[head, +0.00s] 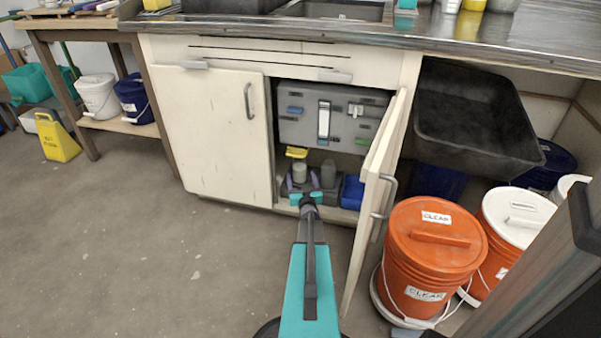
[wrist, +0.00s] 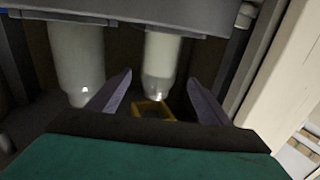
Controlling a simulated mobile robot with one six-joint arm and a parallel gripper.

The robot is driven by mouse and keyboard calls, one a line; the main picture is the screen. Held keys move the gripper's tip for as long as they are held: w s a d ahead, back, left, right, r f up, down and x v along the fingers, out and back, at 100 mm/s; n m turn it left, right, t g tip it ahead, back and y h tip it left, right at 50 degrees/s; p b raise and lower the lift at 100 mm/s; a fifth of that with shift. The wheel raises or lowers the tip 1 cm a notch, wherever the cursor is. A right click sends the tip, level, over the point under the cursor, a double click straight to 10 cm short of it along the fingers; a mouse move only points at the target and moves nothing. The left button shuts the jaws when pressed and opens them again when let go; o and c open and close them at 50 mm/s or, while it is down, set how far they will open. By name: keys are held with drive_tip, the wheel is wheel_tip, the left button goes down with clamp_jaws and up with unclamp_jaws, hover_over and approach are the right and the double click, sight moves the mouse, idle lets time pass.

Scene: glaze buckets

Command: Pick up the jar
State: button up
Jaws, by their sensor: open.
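A pale jar (head: 300,173) stands inside the open cabinet, upright, on a dark grey base. In the wrist view, which looks upside down, the pale jar (wrist: 164,60) appears between the fingers. My gripper (head: 302,183) reaches into the cabinet with its purple fingers open, one on each side of the jar. In the wrist view my gripper (wrist: 160,82) has gaps between both fingers and the jar. Whether the jar is fully between the pads in depth is hard to tell. A second, greyer jar (head: 328,173) stands just right of it; it also shows in the wrist view (wrist: 78,60).
The cabinet door (head: 377,170) stands open right of my arm. A blue bin (head: 351,192) sits right of the jars; a yellow item (head: 297,152) is behind. A grey case (head: 335,115) fills the back. An orange bucket (head: 430,250) stands right.

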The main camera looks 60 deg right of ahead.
sight(300, 172)
drive_tip(key=shift+w+d, duration=0.2)
drive_tip(key=shift+d, duration=0.05)
drive_tip(key=shift+b+x, duration=1.1)
drive_tip(key=shift+x, duration=0.85)
drive_tip(key=shift+w+d, duration=0.4)
drive_tip(key=shift+d, duration=0.05)
drive_tip(key=shift+r, duration=0.1)
drive_tip(key=c, duration=1.5)
drive_tip(key=shift+r, duration=0.25)
